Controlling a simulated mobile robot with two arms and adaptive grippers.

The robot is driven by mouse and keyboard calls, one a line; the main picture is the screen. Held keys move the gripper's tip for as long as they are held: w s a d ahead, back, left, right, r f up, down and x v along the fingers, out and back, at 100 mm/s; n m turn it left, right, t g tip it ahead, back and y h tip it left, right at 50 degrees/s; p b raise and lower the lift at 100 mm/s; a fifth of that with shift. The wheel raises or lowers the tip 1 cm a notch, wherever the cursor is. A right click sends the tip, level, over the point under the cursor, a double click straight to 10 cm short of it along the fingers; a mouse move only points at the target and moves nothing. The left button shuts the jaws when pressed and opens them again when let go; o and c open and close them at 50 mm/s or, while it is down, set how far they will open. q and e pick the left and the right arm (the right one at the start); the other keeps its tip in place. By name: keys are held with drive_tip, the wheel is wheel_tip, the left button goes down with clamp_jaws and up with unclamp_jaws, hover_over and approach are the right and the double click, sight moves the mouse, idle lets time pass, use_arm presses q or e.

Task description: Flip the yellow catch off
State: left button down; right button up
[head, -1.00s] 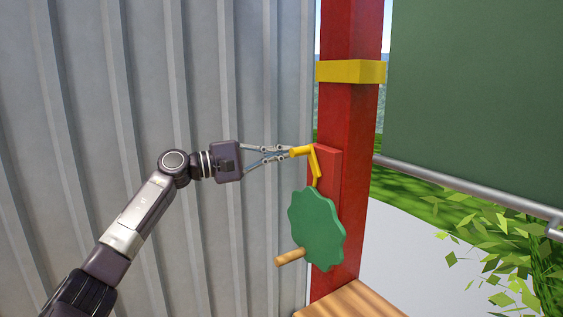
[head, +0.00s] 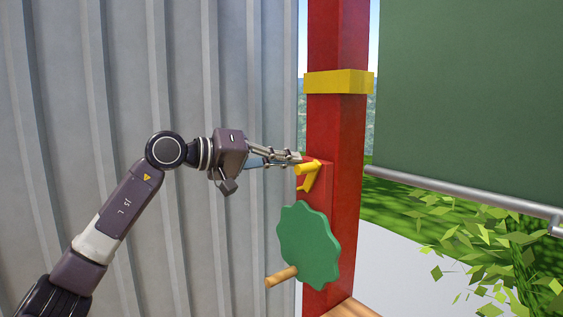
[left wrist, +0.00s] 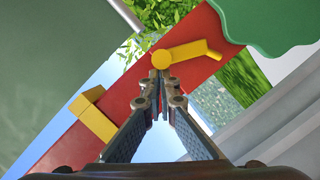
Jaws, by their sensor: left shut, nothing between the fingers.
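The yellow catch (head: 311,173) is mounted on the red post (head: 335,135), above the scalloped green wheel (head: 311,245). Its bent tip stands a little apart from the wheel's upper edge. In the left wrist view the catch (left wrist: 190,52) has a round knob end, and its arm runs right toward the green wheel (left wrist: 270,22) with a gap between. My left gripper (head: 298,157) is shut and empty, its fingertips at the catch's knob. In the left wrist view the fingertips (left wrist: 160,77) sit just below the knob; I cannot tell whether they touch. My right gripper is out of view.
A wooden peg handle (head: 281,275) sticks out of the wheel. A yellow band (head: 338,82) wraps the post above. A corrugated grey wall (head: 150,70) stands behind my arm. A green sheet (head: 470,90) with a metal bar (head: 460,195) hangs to the right.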

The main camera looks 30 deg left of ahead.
use_arm(q)
drive_tip(key=shift+a, duration=0.1)
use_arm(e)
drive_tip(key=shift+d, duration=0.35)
use_arm(q)
drive_tip(key=v, duration=1.2)
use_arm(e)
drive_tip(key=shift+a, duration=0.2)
